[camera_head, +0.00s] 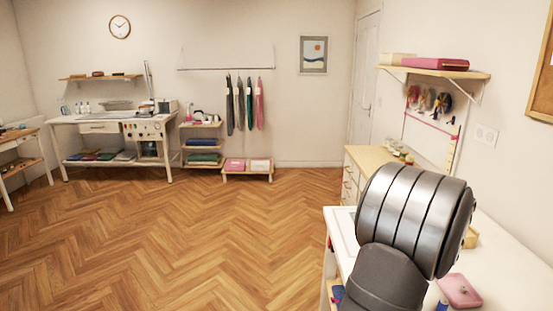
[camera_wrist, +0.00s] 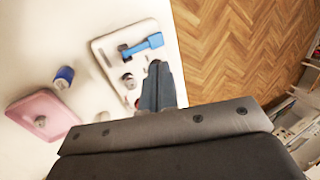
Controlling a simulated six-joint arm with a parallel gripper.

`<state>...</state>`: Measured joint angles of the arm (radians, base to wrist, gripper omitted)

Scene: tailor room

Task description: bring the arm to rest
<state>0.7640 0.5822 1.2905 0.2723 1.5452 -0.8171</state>
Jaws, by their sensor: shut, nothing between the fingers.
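My arm (camera_head: 415,220) rises at the right of the head view, in front of the white table, and hides much of the tabletop. My gripper (camera_wrist: 158,68) shows in the wrist view as two grey-blue fingers together, with nothing visible between them. It is over the near edge of a white tray (camera_wrist: 103,52). The tray bears a blue-handled tool (camera_wrist: 143,45) and a few small grey pieces. The gripper itself does not show in the head view.
The white table (camera_head: 505,257) also bears a pink box (camera_head: 459,290) and, in the wrist view, a blue-and-white spool or bottle (camera_wrist: 64,77). A wooden cabinet (camera_head: 368,160) stands behind. The herringbone floor (camera_head: 190,245) left of the table is clear.

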